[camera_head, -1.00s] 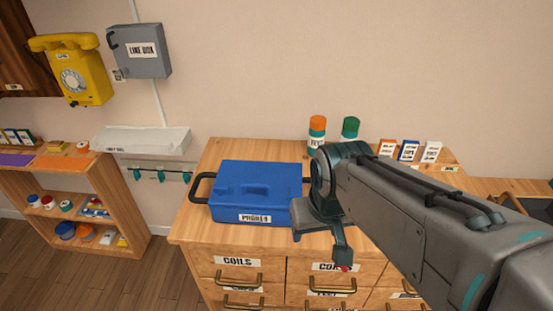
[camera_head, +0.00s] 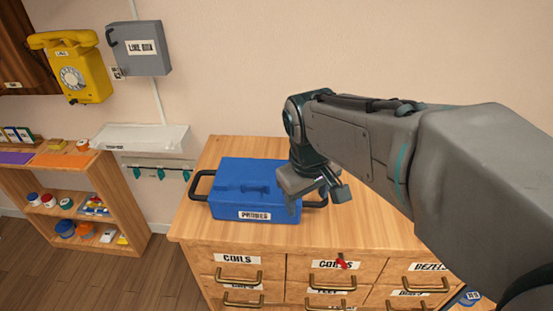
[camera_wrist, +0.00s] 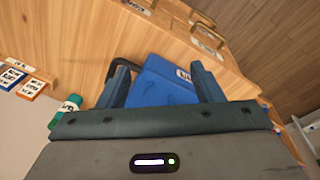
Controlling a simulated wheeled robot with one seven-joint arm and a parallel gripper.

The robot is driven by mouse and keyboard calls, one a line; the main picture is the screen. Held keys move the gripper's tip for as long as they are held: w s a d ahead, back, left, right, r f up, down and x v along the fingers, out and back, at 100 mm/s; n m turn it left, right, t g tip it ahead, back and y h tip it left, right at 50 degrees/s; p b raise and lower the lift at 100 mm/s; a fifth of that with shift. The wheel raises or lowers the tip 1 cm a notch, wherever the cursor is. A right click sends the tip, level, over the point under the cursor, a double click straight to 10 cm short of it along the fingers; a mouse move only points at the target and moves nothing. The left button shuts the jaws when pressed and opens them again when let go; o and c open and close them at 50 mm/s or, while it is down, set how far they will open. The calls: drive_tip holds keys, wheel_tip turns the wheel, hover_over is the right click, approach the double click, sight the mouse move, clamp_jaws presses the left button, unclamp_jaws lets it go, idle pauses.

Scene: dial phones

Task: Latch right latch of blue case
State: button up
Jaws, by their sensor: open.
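The blue case (camera_head: 235,205), labelled on its front, sits lid-down on the wooden drawer cabinet, with a dark loop handle on its left and another on its right. My gripper (camera_head: 318,202) is open at the case's right end, with one finger in front of the right front corner and the other out to the right. In the wrist view the open jaws (camera_wrist: 160,70) point at the blue case (camera_wrist: 160,88), which shows between the fingers. I cannot make out the right latch; my gripper covers part of that end. Contact cannot be told.
The drawer cabinet (camera_head: 380,225) has free top around the case. Its labelled drawers with brass handles face front. A green-capped jar (camera_wrist: 68,108) and small boxes (camera_wrist: 30,88) stand beyond. At left are a low shelf (camera_head: 125,195), a yellow phone (camera_head: 72,72) and a grey box (camera_head: 140,48).

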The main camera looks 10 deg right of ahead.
drive_tip(key=w+a+n+g+h, duration=0.1)
drive_tip(key=w+a+n+h, duration=0.15)
drive_tip(key=w+n, duration=0.45)
drive_tip(key=w+a+n+g+h, duration=0.1)
drive_tip(key=w+a+n+g, duration=0.2)
drive_tip(key=w, duration=0.7)
drive_tip(key=shift+n+t, duration=0.6)
drive_tip(key=x, duration=0.4)
drive_tip(key=b+x, duration=0.1)
drive_tip(key=x, duration=0.8)
drive_tip(key=shift+d+f, duration=0.1)
drive_tip(key=shift+d, duration=0.3)
drive_tip(key=c, duration=1)
